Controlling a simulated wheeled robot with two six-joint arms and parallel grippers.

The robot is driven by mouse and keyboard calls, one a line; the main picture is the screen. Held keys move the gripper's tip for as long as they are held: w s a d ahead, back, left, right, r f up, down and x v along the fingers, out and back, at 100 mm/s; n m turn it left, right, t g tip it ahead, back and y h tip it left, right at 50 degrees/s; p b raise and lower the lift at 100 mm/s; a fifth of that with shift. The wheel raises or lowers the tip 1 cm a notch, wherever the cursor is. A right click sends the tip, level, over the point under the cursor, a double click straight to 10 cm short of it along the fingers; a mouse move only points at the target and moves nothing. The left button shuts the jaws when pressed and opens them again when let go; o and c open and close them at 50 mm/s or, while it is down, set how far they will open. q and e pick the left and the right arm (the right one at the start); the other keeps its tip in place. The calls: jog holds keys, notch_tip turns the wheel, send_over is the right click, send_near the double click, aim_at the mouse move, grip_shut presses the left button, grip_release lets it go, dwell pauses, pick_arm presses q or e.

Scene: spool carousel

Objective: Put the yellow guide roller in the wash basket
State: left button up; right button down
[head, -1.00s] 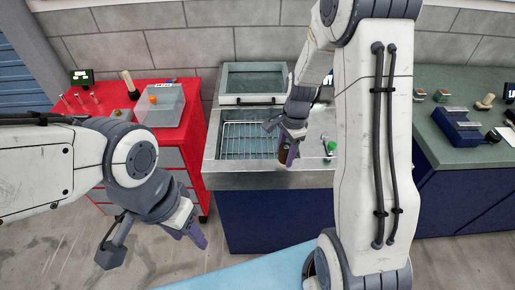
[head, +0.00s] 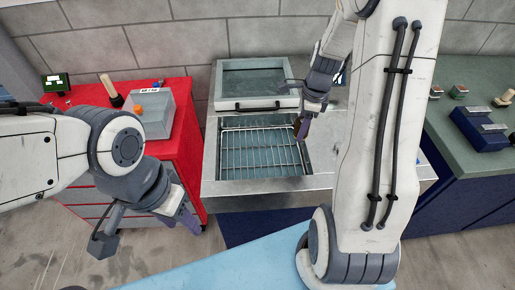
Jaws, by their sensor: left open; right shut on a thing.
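The wash basket (head: 222,150) is a wire basket set in the sink of the metal washer, at the middle of the head view. My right gripper (head: 303,122) is at the basket's back right corner, shut on a small dark brown thing (head: 297,126). The fingers cover most of it, and I cannot tell whether it is the yellow guide roller. I see no clearly yellow roller elsewhere. My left gripper (head: 190,217) is open and looks empty, in front of the red cabinet and well left of the basket.
The washer's lid (head: 257,82) stands raised behind the basket. A green bench (head: 460,135) with a blue device (head: 480,128) is at right. The basket's visible floor is clear.

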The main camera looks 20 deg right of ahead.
jog(key=p, duration=0.1)
send_over(261, 164)
jog(key=f, duration=0.6)
jog(key=shift+s+d+f, duration=0.15)
jog(key=shift+d+f, duration=0.05)
jog(key=shift+f, duration=0.2)
jog(key=shift+f+b, duration=0.35)
jog(key=shift+f, duration=1.7)
jog(key=shift+f, duration=0.2)
jog(key=shift+c, duration=1.4)
grip_release()
jog(key=shift+r, duration=0.15)
